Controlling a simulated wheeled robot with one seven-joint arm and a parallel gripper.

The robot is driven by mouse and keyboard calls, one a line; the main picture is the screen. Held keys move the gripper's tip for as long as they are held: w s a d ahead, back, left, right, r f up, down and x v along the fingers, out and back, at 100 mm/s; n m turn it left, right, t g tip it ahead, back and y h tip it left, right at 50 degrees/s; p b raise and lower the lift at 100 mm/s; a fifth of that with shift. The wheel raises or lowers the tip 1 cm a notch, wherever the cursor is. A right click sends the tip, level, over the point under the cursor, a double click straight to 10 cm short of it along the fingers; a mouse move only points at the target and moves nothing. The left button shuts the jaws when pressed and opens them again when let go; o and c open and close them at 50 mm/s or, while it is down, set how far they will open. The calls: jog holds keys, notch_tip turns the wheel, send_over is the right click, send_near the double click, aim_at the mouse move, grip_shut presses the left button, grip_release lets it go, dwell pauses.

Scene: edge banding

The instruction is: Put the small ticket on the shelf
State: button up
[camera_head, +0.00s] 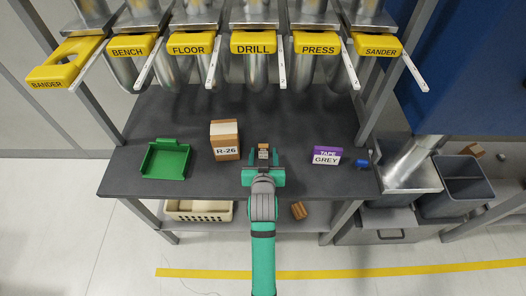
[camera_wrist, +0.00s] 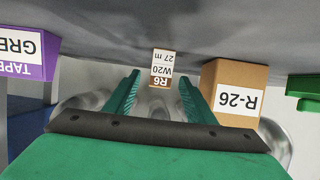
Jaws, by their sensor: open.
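The small ticket (camera_head: 263,150) is a small brown piece with a white label, standing on the dark grey worktop in front of my gripper. In the wrist view the ticket (camera_wrist: 162,68) reads R6, W20, 27 m, upside down. My gripper (camera_head: 263,161) is open and empty. In the wrist view its two green fingers (camera_wrist: 159,88) point at the ticket, which shows between and just beyond the fingertips; I cannot tell whether they overlap it. A lower grey shelf (camera_head: 330,213) shows under the worktop, partly hidden by my arm.
An R-26 box (camera_head: 225,152) stands close left of the ticket. A purple TAPE GREY box (camera_head: 327,155) and a small blue piece (camera_head: 362,163) lie right. A green tray (camera_head: 166,160) is far left. A beige basket (camera_head: 198,211) and brown block (camera_head: 298,210) sit below. Yellow-labelled ducts hang overhead.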

aim_at(263, 142)
jog(key=shift+x, duration=3.95)
